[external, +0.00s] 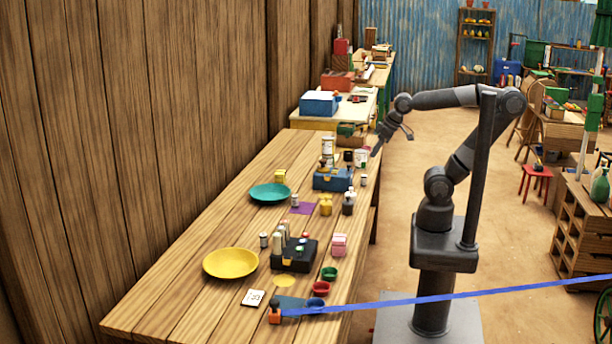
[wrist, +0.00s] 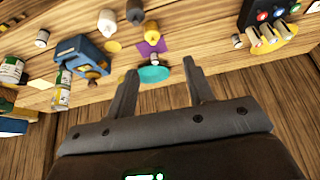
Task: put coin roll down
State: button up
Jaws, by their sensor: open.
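I cannot tell for certain which item is the coin roll. A small grey-and-white cylinder (external: 294,201) stands at the edge of a purple mat (external: 303,209), near a teal plate (external: 270,199). In the wrist view the cylinder (wrist: 155,61) shows between the purple mat (wrist: 150,46) and the teal plate (wrist: 152,75). My gripper (external: 376,151) is raised near the table's far right edge. In the wrist view my gripper (wrist: 160,73) has its fingers spread, with nothing held between them. The plate shows beyond the fingers, apart from them.
A blue box (external: 332,180), jars and yellow bottles (external: 325,206) stand around the mat. A black rack (external: 293,256) holding small cylinders, a yellow plate (external: 230,263) and small bowls (external: 321,288) are nearer. A blue ribbon (external: 450,298) crosses the foreground. A plank wall borders the table's left.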

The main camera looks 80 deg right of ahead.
jog(key=shift+s+a+f, duration=0.1)
jog(key=shift+s+f, duration=0.05)
jog(key=shift+s, duration=0.35)
jog(key=shift+s+f, duration=0.15)
jog(key=shift+s, duration=0.05)
jog(key=shift+c, duration=1.1)
